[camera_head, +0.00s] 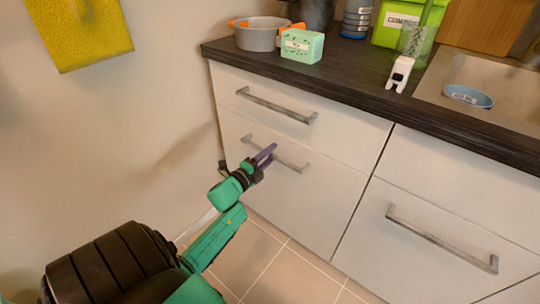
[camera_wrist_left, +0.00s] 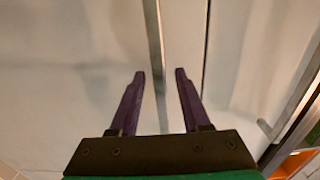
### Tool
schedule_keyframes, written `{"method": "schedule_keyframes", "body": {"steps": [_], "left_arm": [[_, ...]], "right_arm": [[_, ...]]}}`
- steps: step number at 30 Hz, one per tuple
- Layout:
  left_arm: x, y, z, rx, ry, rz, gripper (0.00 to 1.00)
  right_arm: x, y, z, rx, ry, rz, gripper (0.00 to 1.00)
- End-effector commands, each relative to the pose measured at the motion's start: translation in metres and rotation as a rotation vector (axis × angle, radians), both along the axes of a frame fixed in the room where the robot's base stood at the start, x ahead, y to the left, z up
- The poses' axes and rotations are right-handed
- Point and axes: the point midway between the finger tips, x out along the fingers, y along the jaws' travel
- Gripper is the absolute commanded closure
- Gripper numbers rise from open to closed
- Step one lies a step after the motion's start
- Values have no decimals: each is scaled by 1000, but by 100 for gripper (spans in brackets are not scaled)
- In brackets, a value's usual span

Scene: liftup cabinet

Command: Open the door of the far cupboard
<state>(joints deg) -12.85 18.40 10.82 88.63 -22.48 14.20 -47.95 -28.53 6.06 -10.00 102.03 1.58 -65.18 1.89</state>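The far cupboard's lower white front (camera_head: 318,205) is flush with the panel above it and looks closed. Its silver bar handle (camera_head: 294,165) runs slantwise across it. My left gripper (camera_head: 267,153) is at this handle and covers part of it. In the left wrist view the two purple fingers (camera_wrist_left: 160,74) are apart, and the bar handle (camera_wrist_left: 153,35) runs between them without either finger visibly touching it. How deep the bar sits between the fingers I cannot tell. My right gripper is in neither view.
A second handle (camera_head: 275,105) sits on the panel above. The dark countertop (camera_head: 340,75) holds a grey pot (camera_head: 258,40), a green box (camera_head: 301,46) and a sink (camera_head: 490,85). Another cabinet handle (camera_head: 440,240) is at right. Tiled floor (camera_head: 285,275) lies in front.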

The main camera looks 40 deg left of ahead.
Motion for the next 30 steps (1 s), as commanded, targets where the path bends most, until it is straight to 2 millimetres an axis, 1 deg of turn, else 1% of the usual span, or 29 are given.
{"method": "schedule_keyframes", "body": {"steps": [1, 2, 3, 4, 11, 14, 18, 22, 24, 26, 30], "left_arm": [[0, 0, 0, 0, 0, 0, 72], [0, 0, 0, 0, 0, 0, 83], [0, 0, 0, 0, 0, 0, 98], [0, 0, 0, 0, 0, 0, 100], [-4, 1, 0, 1, 1, -10, 100], [-16, 4, 1, 6, 4, -49, 100], [-50, 12, -1, 8, 9, -161, 100], [-77, 21, -3, 6, 7, -257, 100], [-86, 25, -3, 3, 6, -292, 100], [-91, 26, -2, 2, 4, -312, 100], [-94, 27, -1, -1, 2, -324, 100]], "right_arm": [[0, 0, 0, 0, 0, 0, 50], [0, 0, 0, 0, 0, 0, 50], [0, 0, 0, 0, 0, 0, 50], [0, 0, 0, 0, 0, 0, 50], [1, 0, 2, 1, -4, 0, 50], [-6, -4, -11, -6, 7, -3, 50], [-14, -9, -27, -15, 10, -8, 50], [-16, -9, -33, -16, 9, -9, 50], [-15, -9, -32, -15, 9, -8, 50], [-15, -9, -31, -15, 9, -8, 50], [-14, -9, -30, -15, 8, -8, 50]]}}
